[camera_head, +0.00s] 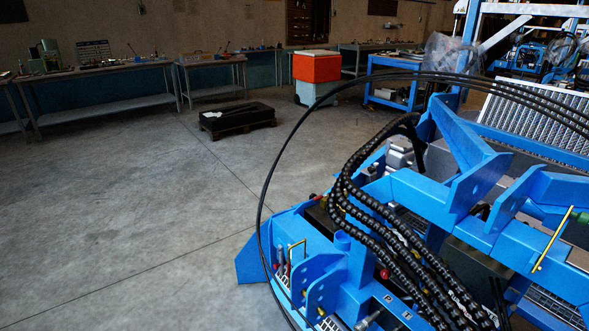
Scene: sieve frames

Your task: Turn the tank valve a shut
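A large blue machine frame (400,190) fills the right side of the head view. A thin yellow lever (553,240) with a small knob stands tilted on the frame at the far right. A bent yellow handle (297,247) stands beside red and dark fittings at the frame's lower left. A small red knob (385,273) sits near the lower middle, above white markings that look like P and T. I cannot tell which of these, if any, is tank valve a. Neither of my grippers is in view.
Black hoses (385,225) run over the frame, and a thin cable loops out left over the floor. The concrete floor (140,200) at left is open. A dark pallet load (237,116), an orange-topped cart (317,66) and workbenches (100,75) stand farther back.

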